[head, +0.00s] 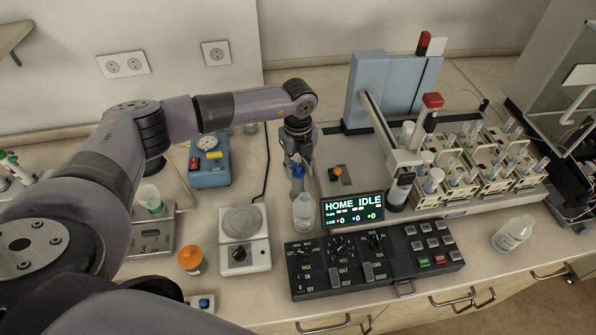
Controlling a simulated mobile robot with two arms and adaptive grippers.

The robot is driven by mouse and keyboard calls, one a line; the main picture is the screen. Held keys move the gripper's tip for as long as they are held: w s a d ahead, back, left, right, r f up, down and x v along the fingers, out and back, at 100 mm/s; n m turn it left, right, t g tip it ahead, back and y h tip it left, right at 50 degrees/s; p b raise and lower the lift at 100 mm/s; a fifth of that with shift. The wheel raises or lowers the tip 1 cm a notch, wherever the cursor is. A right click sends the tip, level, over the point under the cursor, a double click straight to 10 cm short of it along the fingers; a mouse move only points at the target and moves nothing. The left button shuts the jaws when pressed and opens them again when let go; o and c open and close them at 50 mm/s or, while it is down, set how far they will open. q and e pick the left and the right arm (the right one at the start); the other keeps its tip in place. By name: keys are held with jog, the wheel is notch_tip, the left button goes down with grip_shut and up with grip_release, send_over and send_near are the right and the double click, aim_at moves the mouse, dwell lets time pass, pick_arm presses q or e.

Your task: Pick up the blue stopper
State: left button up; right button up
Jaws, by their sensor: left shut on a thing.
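My left arm reaches in from the left, and its gripper (297,172) points down at the middle of the bench, behind the clear bottle. A small blue patch (296,158) shows between its fingers; it appears to be the blue stopper, mostly hidden by them. The gripper is shut on it. The clear bottle (304,212) stands upright just in front of and below the gripper; I cannot tell whether they touch. My right gripper is not in view.
A display (352,209) reading HOME IDLE and a black control panel (375,262) stand close by on the right. The autosampler racks (480,165) are farther right. A hotplate (243,238), an orange-capped jar (190,260) and a blue gauge box (210,168) are left.

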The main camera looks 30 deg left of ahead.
pick_arm(q)
jog(key=shift+r, duration=0.15)
notch_tip(320, 180, up, 20)
jog(key=b, duration=0.6)
jog(key=shift+b, duration=0.3)
